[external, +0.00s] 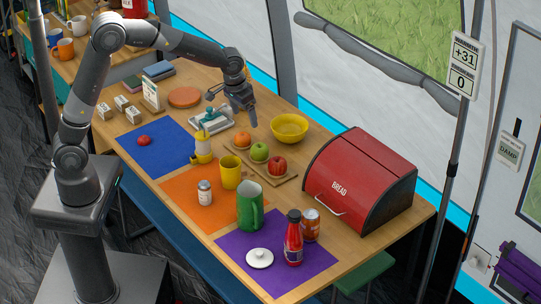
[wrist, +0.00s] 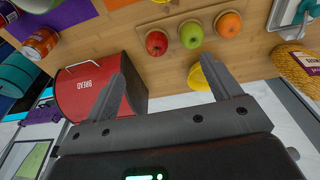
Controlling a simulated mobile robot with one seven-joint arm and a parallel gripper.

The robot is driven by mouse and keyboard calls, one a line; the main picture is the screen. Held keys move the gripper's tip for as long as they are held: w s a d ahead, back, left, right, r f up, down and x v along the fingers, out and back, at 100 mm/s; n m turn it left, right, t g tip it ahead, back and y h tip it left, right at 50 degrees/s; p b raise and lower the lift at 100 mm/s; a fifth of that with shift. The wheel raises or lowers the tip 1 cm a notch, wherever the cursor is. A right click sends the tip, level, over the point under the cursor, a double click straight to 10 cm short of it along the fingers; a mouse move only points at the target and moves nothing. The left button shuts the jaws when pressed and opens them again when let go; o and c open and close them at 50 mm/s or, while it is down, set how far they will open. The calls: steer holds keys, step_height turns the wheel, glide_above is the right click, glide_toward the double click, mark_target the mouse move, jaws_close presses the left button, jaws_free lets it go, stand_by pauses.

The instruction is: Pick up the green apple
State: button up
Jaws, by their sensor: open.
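The green apple (external: 259,151) sits on a wooden board (external: 287,179) between an orange (external: 242,140) and a red apple (external: 277,165). In the wrist view the green apple (wrist: 191,35) is near the top, with the red apple (wrist: 157,42) to its left and the orange (wrist: 229,23) to its right. My gripper (external: 245,116) is above the table, over the area behind the orange, apart from the fruit. In the wrist view my gripper (wrist: 162,70) has its two fingers spread wide with nothing between them.
A yellow bowl (external: 289,128) stands just behind the fruit. A red bread box (external: 360,180) stands to the right.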

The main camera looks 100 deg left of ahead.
mark_target(259, 146)
steer(key=w+a+f, duration=0.1)
steer(key=a+f, duration=0.3)
steer(key=f, duration=0.3)
steer(key=w+a+f+n, duration=0.1)
steer(key=a+f, duration=0.2)
steer(key=f, duration=0.5)
steer(key=w+a+f+n+g, duration=0.1)
steer(key=a+f, duration=0.3)
steer(key=f, duration=0.3)
steer(key=shift+a+f, duration=0.2)
steer(key=shift+a, duration=0.15)
steer(key=shift+c, duration=0.3)
steer(key=c, duration=1.1)
